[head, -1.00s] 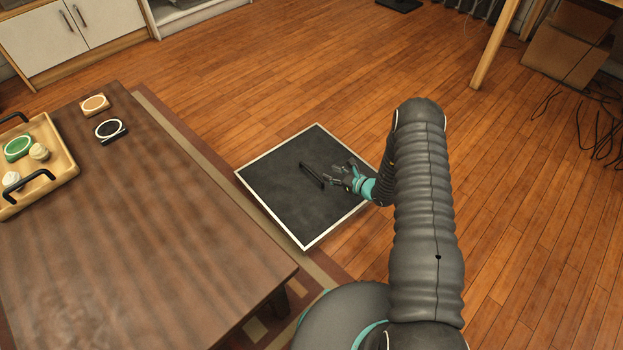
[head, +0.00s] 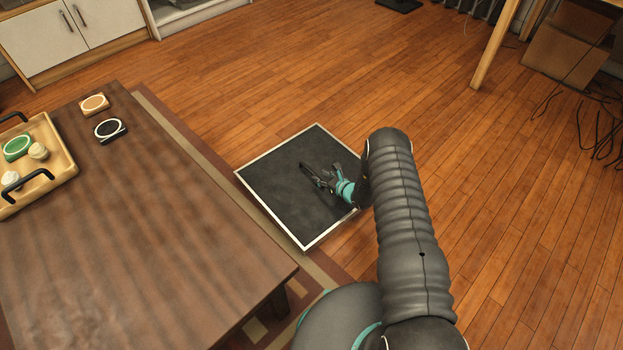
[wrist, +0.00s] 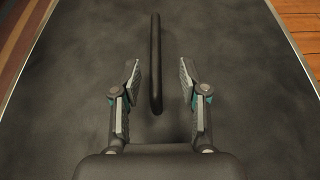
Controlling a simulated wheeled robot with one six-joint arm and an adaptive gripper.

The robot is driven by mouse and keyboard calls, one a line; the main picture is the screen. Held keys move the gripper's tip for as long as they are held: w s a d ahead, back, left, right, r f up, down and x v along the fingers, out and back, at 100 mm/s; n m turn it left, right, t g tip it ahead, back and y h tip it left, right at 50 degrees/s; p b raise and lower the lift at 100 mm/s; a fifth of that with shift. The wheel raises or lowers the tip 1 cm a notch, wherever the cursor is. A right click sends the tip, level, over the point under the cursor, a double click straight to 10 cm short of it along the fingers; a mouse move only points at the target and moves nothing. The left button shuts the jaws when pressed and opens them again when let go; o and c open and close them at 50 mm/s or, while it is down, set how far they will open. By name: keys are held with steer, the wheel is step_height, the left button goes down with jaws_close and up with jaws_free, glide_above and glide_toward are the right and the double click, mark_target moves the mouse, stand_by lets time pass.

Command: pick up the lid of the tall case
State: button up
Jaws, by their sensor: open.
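The lid of the tall case is a dark grey square panel with a pale rim (head: 285,208), seen from above in the head view. It also fills most of the wrist view (wrist: 240,60). A black bar handle (wrist: 155,60) stands on the lid. In the wrist view my gripper (wrist: 160,78) is open, with one finger on each side of the handle's near end, apart from it. The handle runs lengthwise between the fingers, nearer the left one. In the head view my gripper (head: 318,175) covers part of the handle. The case's sides are hidden below the lid.
A brown wooden table (head: 130,230) stands at the left, close to the lid. Wooden floor is clear behind and right of the case.

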mark_target(314, 173)
steer(key=x, duration=0.5)
steer(key=shift+s+a, duration=0.15)
steer(key=shift+a, duration=0.05)
jaws_close()
steer(key=shift+r, duration=0.25)
